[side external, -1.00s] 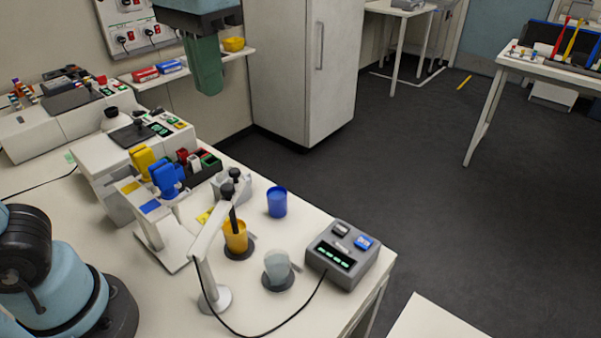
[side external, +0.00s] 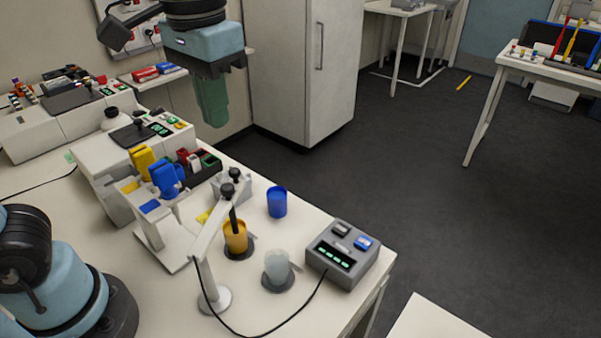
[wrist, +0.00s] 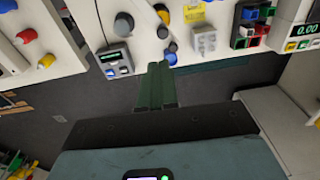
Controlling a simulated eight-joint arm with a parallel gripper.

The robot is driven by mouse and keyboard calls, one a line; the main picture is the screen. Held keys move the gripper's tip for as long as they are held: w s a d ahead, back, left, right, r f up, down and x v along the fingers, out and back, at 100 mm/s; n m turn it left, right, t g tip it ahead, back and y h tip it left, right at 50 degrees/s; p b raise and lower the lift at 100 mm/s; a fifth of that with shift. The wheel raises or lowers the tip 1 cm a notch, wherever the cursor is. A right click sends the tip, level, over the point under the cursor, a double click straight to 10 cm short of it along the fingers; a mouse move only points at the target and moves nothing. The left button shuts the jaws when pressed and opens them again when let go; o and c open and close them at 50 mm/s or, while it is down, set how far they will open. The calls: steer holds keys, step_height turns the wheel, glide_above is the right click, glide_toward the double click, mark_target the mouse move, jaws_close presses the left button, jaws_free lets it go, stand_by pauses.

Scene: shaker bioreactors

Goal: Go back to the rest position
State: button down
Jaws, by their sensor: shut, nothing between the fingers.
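My gripper (side external: 213,108) hangs pointing down in the air, with its green fingers together and nothing between them. In the side external view it is above and behind the bench, in front of the wall and left of the tall white cabinet (side external: 303,70). In the wrist view the green fingers (wrist: 157,68) lie side by side, over the floor just off the bench edge. My blue arm base (side external: 55,285) stands at the lower left of the bench.
On the bench (side external: 180,300) stand a yellow cup (side external: 236,238), a blue cup (side external: 277,203), a pale cup (side external: 277,266), a grey control box (side external: 342,253), and a stand holding yellow and blue pieces (side external: 165,178). A wall shelf (side external: 155,82) is left of the gripper.

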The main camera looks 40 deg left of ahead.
mark_target(227, 188)
steer(key=f, duration=1.1)
steer(key=shift+w+a+f, duration=0.1)
steer(key=shift+a, duration=0.25)
step_height(227, 188, up, 16)
step_height(227, 188, down, 16)
steer(key=shift+f, duration=0.2)
step_height(227, 188, up, 13)
steer(key=shift+s+d, duration=0.2)
steer(key=shift+s, duration=0.05)
stand_by(1.5)
stand_by(0.6)
